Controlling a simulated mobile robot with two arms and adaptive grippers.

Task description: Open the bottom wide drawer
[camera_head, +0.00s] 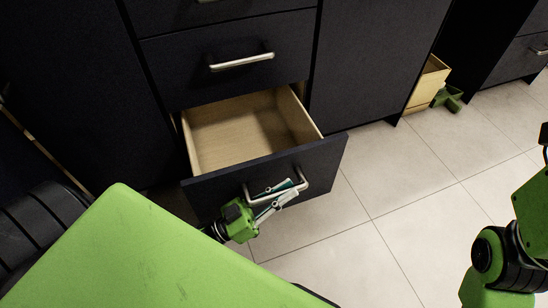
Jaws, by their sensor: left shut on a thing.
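The bottom wide drawer (325,162) is pulled out from the dark cabinet, and its pale wooden inside (235,130) shows empty. Its metal bar handle (304,181) is on the front panel. My left gripper (281,191) is at the handle, with its fingers closed on the bar near its middle. The left gripper's green body sits just below and in front of the drawer front. My right arm shows at the right edge, but its gripper fingers are out of view.
A closed drawer with a metal handle (242,62) is above the open one. The tiled floor (400,190) in front and to the right is clear. A light wooden box (428,84) and a green object (448,98) are at the back right, beside another dark cabinet (515,58).

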